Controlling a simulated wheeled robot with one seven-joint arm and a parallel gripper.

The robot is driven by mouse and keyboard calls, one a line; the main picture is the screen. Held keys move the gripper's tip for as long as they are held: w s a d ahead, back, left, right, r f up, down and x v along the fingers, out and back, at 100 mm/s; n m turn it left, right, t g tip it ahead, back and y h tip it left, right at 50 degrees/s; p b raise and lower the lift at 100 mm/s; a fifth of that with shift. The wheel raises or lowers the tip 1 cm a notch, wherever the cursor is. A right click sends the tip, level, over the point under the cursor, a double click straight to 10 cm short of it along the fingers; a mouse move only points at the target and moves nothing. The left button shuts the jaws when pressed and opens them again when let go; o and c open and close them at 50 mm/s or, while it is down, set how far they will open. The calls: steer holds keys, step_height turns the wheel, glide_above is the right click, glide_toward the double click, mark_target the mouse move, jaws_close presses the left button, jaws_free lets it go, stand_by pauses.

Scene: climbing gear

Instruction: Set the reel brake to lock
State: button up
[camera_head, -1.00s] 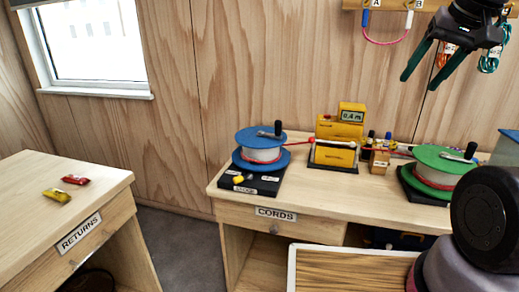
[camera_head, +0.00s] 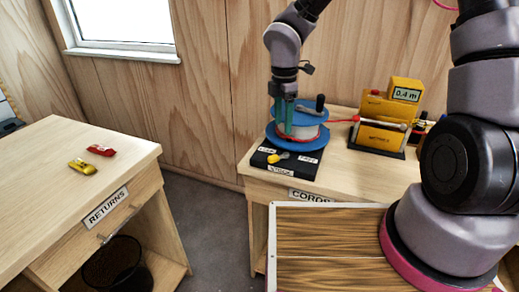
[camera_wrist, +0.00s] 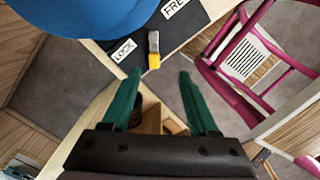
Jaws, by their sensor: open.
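The blue reel (camera_head: 278,140) with white cord and a dark crank stands on a black base (camera_head: 292,172) at the left end of the cords table. A small brake lever with a yellow tip (camera_head: 274,158) sits on the base's front; it also shows in the wrist view (camera_wrist: 154,61). A LOCK label (camera_wrist: 123,50) and a FREE label (camera_wrist: 175,7) lie on either side of it. I cannot tell its exact setting. My gripper (camera_head: 285,127), green-fingered, points down by the reel. In the wrist view my gripper (camera_wrist: 160,73) is open and empty, with the yellow tip just beyond its fingertips.
A yellow measuring unit (camera_head: 380,122) with a display stands right of the reel, and red cord runs to it. The returns table (camera_head: 50,170) at left holds a red and a yellow item. A gap of grey floor separates the tables.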

mark_target(273, 156)
steer(key=shift+n, duration=0.6)
steer(key=f, duration=0.4)
steer(key=a+f, duration=0.1)
steer(key=f, duration=0.3)
steer(key=a+f, duration=0.1)
steer(key=f, duration=0.3)
steer(key=shift+a, duration=0.2)
